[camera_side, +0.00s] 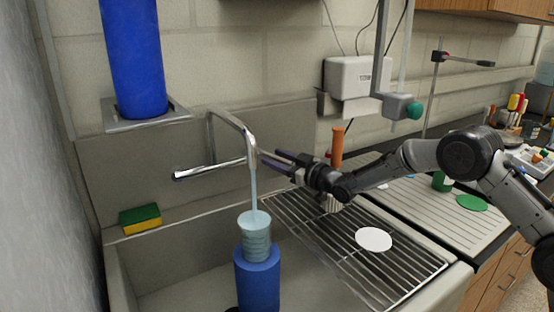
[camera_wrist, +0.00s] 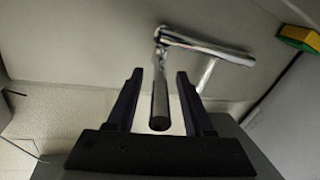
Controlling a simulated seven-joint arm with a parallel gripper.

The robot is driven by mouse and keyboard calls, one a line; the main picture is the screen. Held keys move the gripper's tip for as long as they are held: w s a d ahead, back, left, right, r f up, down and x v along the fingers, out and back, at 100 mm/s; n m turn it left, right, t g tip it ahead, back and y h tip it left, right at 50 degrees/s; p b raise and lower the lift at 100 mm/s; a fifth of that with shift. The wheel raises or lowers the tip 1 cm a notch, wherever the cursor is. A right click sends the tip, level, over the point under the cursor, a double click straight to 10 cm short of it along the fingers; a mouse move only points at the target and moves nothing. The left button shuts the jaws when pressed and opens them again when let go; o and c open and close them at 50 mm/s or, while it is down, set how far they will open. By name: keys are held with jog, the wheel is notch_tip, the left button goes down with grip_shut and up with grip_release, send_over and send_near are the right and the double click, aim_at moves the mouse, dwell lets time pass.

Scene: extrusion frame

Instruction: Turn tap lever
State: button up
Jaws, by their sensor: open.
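The chrome tap (camera_side: 228,119) stands at the back wall of the sink, its spout bending down. A chrome bar (camera_side: 208,169), which looks like the lever, reaches left at about the spout's lower end. Clear water (camera_side: 253,187) runs from the spout into a clear ribbed cup (camera_side: 256,240) on a blue cylinder (camera_side: 257,277). My gripper (camera_side: 269,158) is open, just right of the spout. In the wrist view, a chrome rod (camera_wrist: 160,92) lies between its two spread fingers (camera_wrist: 160,74). I cannot tell which tap part this rod is, or whether a finger touches it.
A yellow-green sponge (camera_side: 140,218) sits on the sink's back ledge. A blue cylinder (camera_side: 133,60) stands on a wall shelf. The wire rack (camera_side: 310,245) under my arm carries a white disc (camera_side: 373,239). An orange-topped upright (camera_side: 337,147) stands close behind my gripper.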

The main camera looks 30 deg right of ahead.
grip_shut()
dwell(1.4)
